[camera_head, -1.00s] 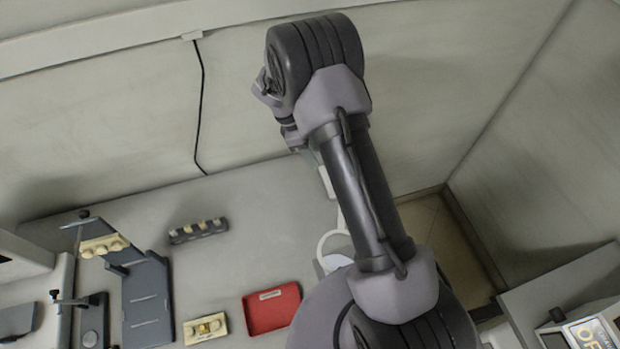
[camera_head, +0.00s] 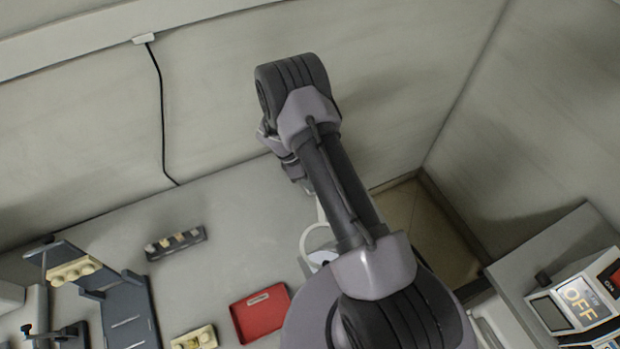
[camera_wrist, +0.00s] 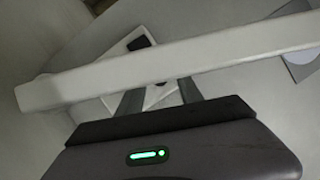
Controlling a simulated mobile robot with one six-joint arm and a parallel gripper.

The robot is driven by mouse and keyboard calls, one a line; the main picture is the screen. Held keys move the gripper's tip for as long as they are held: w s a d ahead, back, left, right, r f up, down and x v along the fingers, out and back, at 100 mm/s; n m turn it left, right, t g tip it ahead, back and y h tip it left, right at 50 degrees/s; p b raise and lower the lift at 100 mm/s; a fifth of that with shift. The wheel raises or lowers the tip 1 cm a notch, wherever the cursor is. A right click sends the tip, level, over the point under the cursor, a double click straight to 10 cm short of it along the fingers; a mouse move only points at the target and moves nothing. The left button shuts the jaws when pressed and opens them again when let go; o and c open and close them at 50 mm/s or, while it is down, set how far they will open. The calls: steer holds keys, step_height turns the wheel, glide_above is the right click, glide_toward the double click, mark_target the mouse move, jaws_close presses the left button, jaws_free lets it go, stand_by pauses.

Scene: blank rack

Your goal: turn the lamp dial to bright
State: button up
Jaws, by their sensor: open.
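My gripper (camera_wrist: 160,97) shows in the wrist view with its two dark fingers apart, reaching under a long white bar that crosses the picture. The bar (camera_wrist: 200,62) looks like the lamp's arm and hides part of the fingers. Behind it lies a white plate (camera_wrist: 112,58) with dark marks, perhaps the lamp's base. I cannot make out the dial or its setting. In the head view a white ring-shaped part (camera_head: 307,238), perhaps of the lamp, shows beside my arm, which hides the rest. The fingertips are not visible in the head view.
A red tray (camera_head: 262,318) lies on the grey table, with a dark strip of small pieces (camera_head: 176,242) behind it. A dark rack (camera_head: 118,300) stands at the left. A device reading OFF (camera_head: 580,300) stands at the right. A wall cable (camera_head: 160,110) hangs behind.

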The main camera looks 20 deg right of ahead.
jaws_close()
steer(key=n+t, duration=0.1)
steer(key=n, duration=0.2)
steer(key=shift+s+a+h+b, duration=0.1)
steer(key=shift+s+h+b, duration=0.05)
steer(key=shift+h+b, duration=0.15)
jaws_free()
steer(key=p+v, duration=0.3)
steer(key=v, duration=1.4)
steer(key=shift+r, duration=0.25)
